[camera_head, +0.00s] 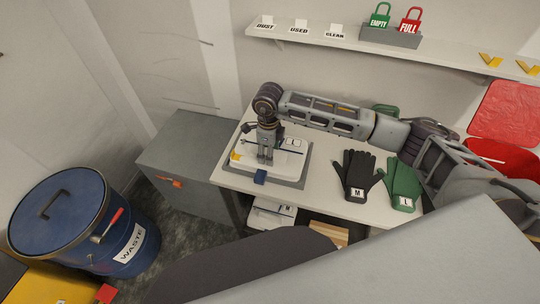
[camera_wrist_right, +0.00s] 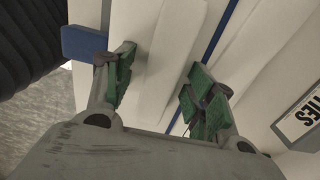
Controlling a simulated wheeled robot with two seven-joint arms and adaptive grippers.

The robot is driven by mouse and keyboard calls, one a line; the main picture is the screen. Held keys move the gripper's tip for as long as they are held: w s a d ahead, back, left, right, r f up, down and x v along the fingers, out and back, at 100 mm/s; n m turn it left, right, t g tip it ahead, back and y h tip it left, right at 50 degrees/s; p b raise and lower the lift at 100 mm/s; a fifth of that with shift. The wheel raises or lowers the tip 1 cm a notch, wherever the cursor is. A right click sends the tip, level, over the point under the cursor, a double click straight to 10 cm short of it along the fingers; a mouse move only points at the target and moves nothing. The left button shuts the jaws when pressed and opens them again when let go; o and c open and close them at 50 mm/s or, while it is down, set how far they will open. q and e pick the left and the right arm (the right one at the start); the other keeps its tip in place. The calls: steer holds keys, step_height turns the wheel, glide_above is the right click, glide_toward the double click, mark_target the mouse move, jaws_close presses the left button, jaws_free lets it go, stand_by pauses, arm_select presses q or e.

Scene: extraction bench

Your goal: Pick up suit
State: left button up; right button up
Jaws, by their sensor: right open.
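A white folded suit (camera_head: 288,163) lies on a grey mat (camera_head: 298,183) on the bench, with a blue tab (camera_head: 260,177) at its front edge. A label shows on its upper right. My right gripper (camera_head: 265,158) points down at the suit and hides part of it. In the right wrist view, the gripper's green-padded fingers (camera_wrist_right: 160,88) are apart over the white suit (camera_wrist_right: 165,45), with nothing held between them. The blue tab (camera_wrist_right: 83,42) is beside the left finger. I cannot tell whether the fingers touch the suit. My left gripper is out of view.
Black gloves (camera_head: 357,176) and green gloves (camera_head: 401,184) lie right of the mat. Another white packet (camera_head: 271,214) sits on a shelf below. A blue waste drum (camera_head: 75,220) stands at left, beside a grey cabinet (camera_head: 187,160). A wall shelf (camera_head: 380,47) holds signs and padlocks.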

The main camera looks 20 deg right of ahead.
steer(key=shift+c, duration=0.4)
jaws_close()
steer(key=shift+r, duration=0.15)
stand_by(0.4)
steer(key=shift+r+p, duration=0.1)
steer(key=shift+p, duration=0.3)
steer(key=shift+r, duration=0.35)
step_height(320, 180, up, 9)
steer(key=b, duration=0.1)
steer(key=shift+r, duration=0.2)
